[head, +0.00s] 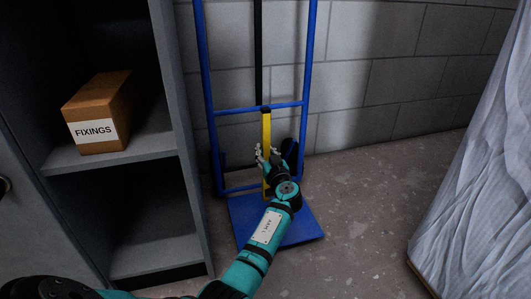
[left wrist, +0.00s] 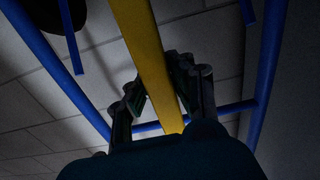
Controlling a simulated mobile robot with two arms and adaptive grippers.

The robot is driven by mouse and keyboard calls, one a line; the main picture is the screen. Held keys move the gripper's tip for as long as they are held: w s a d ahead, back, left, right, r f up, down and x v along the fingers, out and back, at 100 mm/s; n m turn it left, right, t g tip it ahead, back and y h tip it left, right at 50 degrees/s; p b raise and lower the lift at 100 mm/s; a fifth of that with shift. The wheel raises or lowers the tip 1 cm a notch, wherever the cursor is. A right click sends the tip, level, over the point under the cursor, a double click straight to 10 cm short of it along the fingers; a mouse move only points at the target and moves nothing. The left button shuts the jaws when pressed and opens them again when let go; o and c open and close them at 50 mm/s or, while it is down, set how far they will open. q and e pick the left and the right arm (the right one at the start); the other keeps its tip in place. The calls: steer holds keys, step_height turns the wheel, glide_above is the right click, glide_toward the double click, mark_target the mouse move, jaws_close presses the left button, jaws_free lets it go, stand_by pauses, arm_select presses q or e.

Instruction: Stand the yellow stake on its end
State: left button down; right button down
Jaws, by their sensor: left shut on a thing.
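The yellow stake (head: 266,126) is close to upright in the head view, in front of the blue hand truck's frame (head: 307,60). Its lower end is partly hidden by my left arm, close above or on the blue toe plate (head: 305,230); I cannot tell if it touches. My left gripper (head: 268,158) is shut on the stake around its middle or lower part. In the left wrist view the yellow stake (left wrist: 143,40) runs between the fingers of the gripper (left wrist: 160,92). My right gripper does not show.
A grey shelf unit (head: 170,120) stands at the left, holding a cardboard box labelled FIXINGS (head: 105,108). A block wall (head: 400,75) is behind the truck. A pale draped sheet (head: 475,170) hangs at the right. The floor (head: 365,210) between truck and sheet is clear.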

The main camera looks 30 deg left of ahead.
arm_select(q)
steer(key=shift+f, duration=0.15)
stand_by(0.8)
steer(key=c, duration=0.7)
jaws_free()
steer(key=shift+f, duration=0.15)
